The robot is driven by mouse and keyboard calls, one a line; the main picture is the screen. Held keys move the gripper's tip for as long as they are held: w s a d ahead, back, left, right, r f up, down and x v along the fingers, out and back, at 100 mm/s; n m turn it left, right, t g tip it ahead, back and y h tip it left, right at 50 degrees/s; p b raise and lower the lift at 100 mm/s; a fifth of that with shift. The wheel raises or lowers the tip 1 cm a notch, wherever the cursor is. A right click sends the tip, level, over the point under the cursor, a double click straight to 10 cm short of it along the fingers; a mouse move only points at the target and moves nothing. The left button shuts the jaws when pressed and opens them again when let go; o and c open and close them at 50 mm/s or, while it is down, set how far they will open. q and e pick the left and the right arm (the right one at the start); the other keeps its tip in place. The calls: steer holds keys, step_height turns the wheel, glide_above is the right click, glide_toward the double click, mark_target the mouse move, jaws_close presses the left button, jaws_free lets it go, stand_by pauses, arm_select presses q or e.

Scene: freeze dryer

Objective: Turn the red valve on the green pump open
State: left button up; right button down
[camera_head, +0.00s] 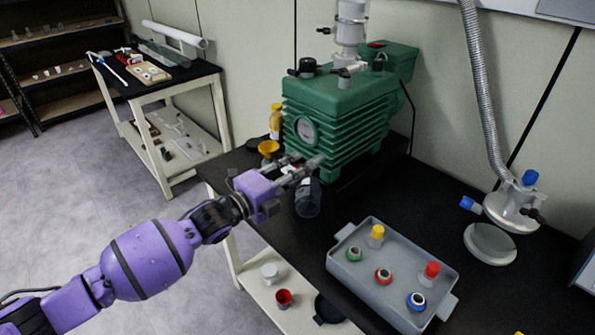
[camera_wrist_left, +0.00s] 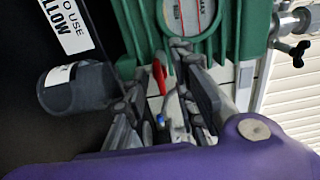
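The green pump (camera_head: 340,115) stands at the back of the black table, with a round gauge on its near face. It also fills the top of the left wrist view (camera_wrist_left: 235,30). The red valve (camera_wrist_left: 158,76) shows in the left wrist view as a small red lever below the gauge, between my left fingers. In the head view the gripper mostly hides it. My left gripper (camera_head: 303,168) is at the pump's lower front. In the left wrist view its fingers (camera_wrist_left: 170,90) are apart on either side of the valve; contact is not clear. My right gripper is not in view.
A dark, labelled bottle (camera_head: 308,198) is close below my left gripper. A grey tray (camera_head: 345,262) with several coloured-capped vials lies right of it. A yellow-capped bottle (camera_head: 275,122) and a yellow cup (camera_head: 268,148) stand left of the pump.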

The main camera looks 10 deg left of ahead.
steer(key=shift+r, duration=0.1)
arm_select(q)
jaws_close()
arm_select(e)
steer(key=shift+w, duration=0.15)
arm_select(q)
steer(key=shift+r, duration=0.1)
